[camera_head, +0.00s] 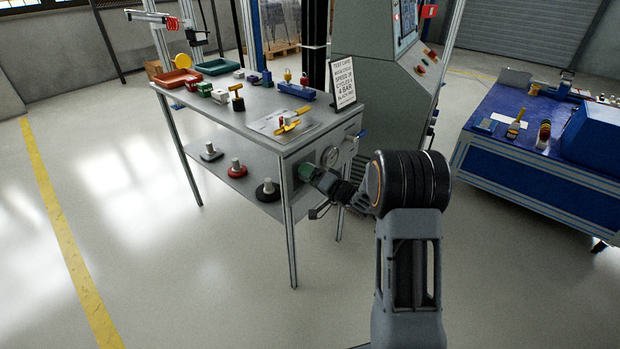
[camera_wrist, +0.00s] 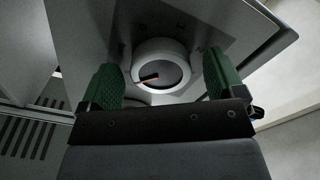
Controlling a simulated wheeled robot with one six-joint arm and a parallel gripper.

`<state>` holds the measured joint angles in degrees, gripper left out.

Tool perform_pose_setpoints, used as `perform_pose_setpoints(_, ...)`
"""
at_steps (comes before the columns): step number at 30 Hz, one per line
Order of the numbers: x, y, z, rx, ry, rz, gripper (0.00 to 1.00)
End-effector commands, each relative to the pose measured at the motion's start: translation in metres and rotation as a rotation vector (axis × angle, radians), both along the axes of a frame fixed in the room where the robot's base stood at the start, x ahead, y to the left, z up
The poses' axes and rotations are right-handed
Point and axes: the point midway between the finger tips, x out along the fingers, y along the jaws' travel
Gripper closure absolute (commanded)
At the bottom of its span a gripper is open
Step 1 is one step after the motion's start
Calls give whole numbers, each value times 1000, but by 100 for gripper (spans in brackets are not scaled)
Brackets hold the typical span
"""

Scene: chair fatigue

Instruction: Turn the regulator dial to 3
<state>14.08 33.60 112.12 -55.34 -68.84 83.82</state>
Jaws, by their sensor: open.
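The regulator dial (camera_wrist: 163,66) is a round, light knob with a dark face and a reddish pointer, on a grey panel in the wrist view. The pointer aims to the lower left in that view. My gripper (camera_wrist: 165,75) is open, with one green pad to each side of the dial and a visible gap on both sides. In the head view my gripper (camera_head: 309,174) is at the right end of the grey workbench (camera_head: 290,150), beside a round gauge (camera_head: 330,156). The dial is hidden there.
A grey control cabinet (camera_head: 385,70) stands behind, and a blue bench (camera_head: 530,150) at right. Floor in front is clear.

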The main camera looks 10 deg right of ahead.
Motion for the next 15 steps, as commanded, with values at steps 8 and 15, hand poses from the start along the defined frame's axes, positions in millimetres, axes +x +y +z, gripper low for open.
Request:
perform_pose_setpoints(8, 2, 2, 0, 1, 1, 0, 12)
perform_pose_setpoints(15, 2, 2, 0, 0, 0, 0, 27)
